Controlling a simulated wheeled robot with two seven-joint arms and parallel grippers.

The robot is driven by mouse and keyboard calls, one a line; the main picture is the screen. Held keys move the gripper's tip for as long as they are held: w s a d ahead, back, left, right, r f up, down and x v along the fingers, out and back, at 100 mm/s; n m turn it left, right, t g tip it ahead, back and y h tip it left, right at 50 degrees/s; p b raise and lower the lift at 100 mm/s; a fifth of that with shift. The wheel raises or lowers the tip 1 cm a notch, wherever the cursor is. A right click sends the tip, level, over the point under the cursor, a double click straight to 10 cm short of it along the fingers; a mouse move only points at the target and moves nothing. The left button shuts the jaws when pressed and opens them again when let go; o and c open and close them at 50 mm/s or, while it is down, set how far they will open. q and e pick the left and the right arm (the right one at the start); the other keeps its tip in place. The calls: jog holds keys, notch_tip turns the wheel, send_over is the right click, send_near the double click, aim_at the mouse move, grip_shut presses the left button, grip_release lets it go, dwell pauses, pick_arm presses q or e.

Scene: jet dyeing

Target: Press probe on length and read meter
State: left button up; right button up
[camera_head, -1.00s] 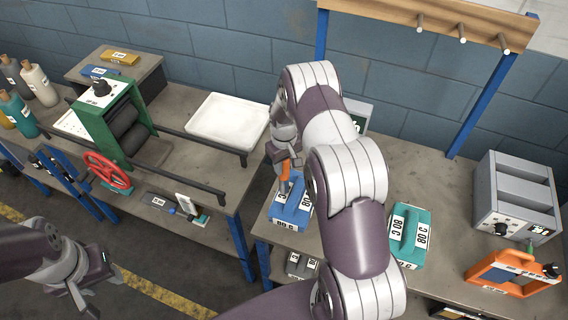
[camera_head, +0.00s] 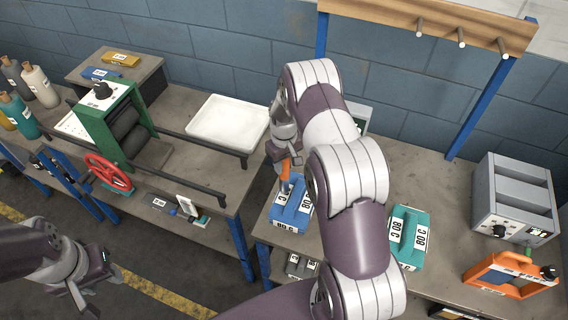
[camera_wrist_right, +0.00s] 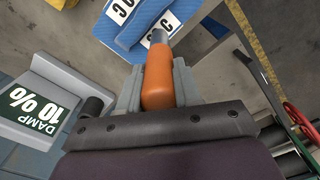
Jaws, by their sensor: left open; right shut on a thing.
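My right gripper (camera_head: 283,158) is shut on the orange-handled probe (camera_head: 284,170), whose handle also shows between the fingers in the right wrist view (camera_wrist_right: 158,78). The probe's metal tip points down at the blue block (camera_head: 291,208) labelled 80 C; the tip meets or overlaps the block's surface in the right wrist view (camera_wrist_right: 128,28), but I cannot tell if it presses. A meter (camera_wrist_right: 40,104) reading DAMP 10 % shows at the left of the wrist view; in the head view my right arm mostly hides it (camera_head: 359,116). My left gripper (camera_head: 88,292) is open and empty at lower left.
A teal 80 C block (camera_head: 408,238) and an orange frame (camera_head: 510,275) sit on the right bench near a grey machine (camera_head: 515,198). A white tray (camera_head: 228,122) and green roller machine (camera_head: 100,125) with a red wheel (camera_head: 108,172) occupy the left bench.

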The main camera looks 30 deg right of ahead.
notch_tip(320, 180, up, 7)
jog(key=p, duration=0.4)
jog(key=shift+r, duration=0.1)
dwell(1.2)
